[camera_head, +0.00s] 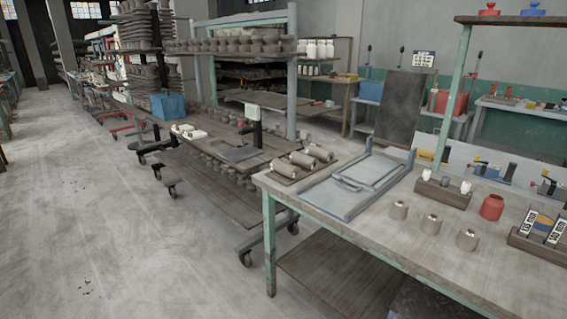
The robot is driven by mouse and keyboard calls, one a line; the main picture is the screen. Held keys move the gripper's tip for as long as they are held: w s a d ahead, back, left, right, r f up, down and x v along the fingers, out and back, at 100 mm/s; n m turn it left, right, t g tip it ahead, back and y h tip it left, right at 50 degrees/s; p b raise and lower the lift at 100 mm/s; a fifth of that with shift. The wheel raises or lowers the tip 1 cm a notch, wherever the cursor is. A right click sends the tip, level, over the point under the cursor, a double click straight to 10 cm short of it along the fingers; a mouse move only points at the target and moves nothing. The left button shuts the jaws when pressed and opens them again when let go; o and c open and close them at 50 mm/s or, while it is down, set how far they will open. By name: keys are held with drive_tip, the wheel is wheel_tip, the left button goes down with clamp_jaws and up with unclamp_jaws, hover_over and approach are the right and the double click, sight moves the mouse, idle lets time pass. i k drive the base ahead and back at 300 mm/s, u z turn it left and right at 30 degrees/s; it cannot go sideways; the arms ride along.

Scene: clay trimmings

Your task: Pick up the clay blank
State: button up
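Three short grey-brown cylinders that look like clay blanks stand upright in a row on the green-legged worktable: a left one (398,210), a middle one (431,224) and a right one (467,240). Each has a small pale mark on top. I cannot tell which piece is the task's blank. My gripper is not in view.
The worktable (370,245) also holds a grey-blue framed tray (345,193), a wooden box (442,194), a red jar (492,207) and a rack (540,235). A wheeled cart (220,145) stands behind left. The concrete floor (90,220) at left is open.

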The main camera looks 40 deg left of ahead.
sight(289, 170)
drive_tip(key=u, duration=1.15)
drive_tip(key=i, duration=0.2)
drive_tip(key=u, duration=1.3)
drive_tip(key=i, duration=2.1)
drive_tip(key=z, duration=1.75)
